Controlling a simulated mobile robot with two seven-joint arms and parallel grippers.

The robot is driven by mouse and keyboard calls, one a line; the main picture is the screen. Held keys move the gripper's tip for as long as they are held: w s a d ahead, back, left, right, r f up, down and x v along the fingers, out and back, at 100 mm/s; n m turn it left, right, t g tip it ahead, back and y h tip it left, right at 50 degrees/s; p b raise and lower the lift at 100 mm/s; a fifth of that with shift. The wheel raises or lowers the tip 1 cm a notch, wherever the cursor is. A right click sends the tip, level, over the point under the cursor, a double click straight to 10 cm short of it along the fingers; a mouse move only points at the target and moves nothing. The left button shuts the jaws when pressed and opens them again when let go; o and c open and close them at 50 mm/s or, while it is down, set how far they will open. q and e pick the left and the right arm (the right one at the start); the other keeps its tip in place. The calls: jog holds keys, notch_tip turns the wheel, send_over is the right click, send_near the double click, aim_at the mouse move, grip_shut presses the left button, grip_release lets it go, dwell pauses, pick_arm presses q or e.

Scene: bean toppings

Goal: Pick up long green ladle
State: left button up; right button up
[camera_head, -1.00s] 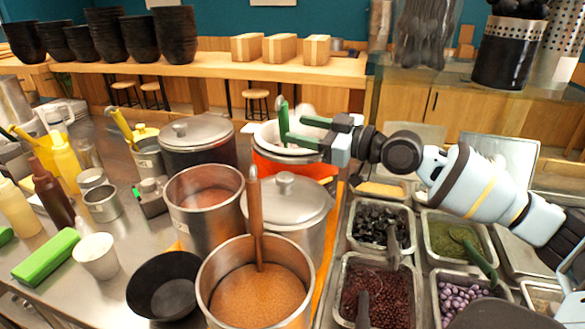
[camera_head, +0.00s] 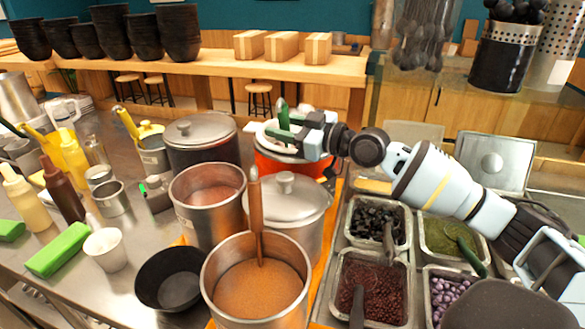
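The long green ladle (camera_head: 283,109) stands with its green handle upright at the orange pot (camera_head: 266,162) with a white rim, behind the metal pots. Its lower part is hidden by my gripper and the pot. My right gripper (camera_head: 281,126) reaches in from the right over the pot. Its two green fingers are apart, one on the far side and one on the near side, level with the handle. The handle appears between them; whether they touch it I cannot tell. My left gripper is out of view.
A lidded steel pot (camera_head: 285,203) and an open pot of orange-brown food with a wooden-handled ladle (camera_head: 255,215) stand in front. Topping trays (camera_head: 372,285) lie below my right arm. A shorter green-handled utensil (camera_head: 471,255) rests in the green topping. Bottles and cups crowd the left.

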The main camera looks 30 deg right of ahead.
grip_shut()
jog(key=shift+r, duration=0.15)
